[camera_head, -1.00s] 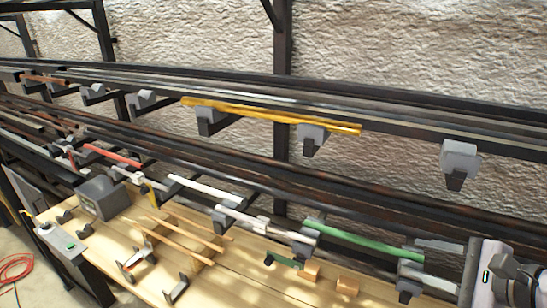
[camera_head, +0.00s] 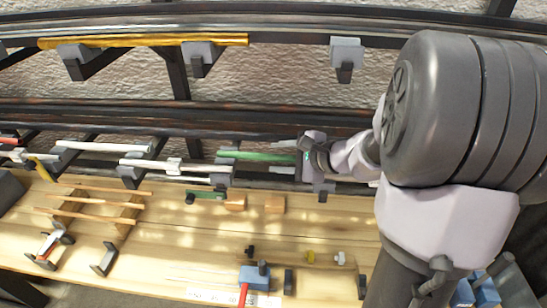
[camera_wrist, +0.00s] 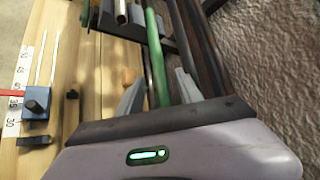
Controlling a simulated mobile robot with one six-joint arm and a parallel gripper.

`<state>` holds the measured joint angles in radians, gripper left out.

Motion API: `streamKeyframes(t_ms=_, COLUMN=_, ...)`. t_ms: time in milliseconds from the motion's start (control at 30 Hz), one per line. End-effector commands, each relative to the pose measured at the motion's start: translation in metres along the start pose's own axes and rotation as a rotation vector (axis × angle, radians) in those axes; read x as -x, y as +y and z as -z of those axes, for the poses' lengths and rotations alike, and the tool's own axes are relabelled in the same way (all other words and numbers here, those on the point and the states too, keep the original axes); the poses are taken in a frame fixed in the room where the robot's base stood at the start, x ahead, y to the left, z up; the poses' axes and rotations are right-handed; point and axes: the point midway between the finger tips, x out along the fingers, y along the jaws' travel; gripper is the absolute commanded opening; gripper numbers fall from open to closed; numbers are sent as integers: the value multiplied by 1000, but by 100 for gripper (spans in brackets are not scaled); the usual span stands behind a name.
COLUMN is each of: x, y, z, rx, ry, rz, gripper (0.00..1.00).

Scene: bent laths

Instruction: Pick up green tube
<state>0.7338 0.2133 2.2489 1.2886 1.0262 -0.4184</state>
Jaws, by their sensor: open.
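The green tube (camera_head: 258,156) lies along the rack's lower level, above the back of the workbench, on grey holders. In the head view my gripper (camera_head: 308,150) is at the tube's right end, partly hidden by my own wrist. In the wrist view the green tube (camera_wrist: 155,62) runs lengthwise between my two open fingers (camera_wrist: 159,76), with a gap on either side. The near end of the tube is hidden behind the gripper body. Whether the fingers reach down to the tube's height I cannot tell.
White tubes (camera_head: 163,167) lie on the same level to the left. A yellow tube (camera_head: 140,41) rests on the upper level. Dark rails (camera_head: 200,115) run close behind the green tube. Wooden blocks (camera_head: 273,203) and a blue vise (camera_head: 254,277) stand on the workbench (camera_head: 190,245).

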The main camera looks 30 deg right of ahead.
Motion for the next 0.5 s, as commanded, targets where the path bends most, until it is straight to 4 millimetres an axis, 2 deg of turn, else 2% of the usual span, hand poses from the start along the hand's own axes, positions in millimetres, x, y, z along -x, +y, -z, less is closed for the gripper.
streamKeyframes(t_ms=67, x=0, y=0, z=0, rx=0, ry=0, rz=0, gripper=39)
streamKeyframes(t_ms=267, x=0, y=0, z=0, rx=0, ry=0, rz=0, gripper=0)
streamKeyframes(t_ms=500, x=1, y=0, z=0, rx=0, ry=0, rz=1, gripper=0)
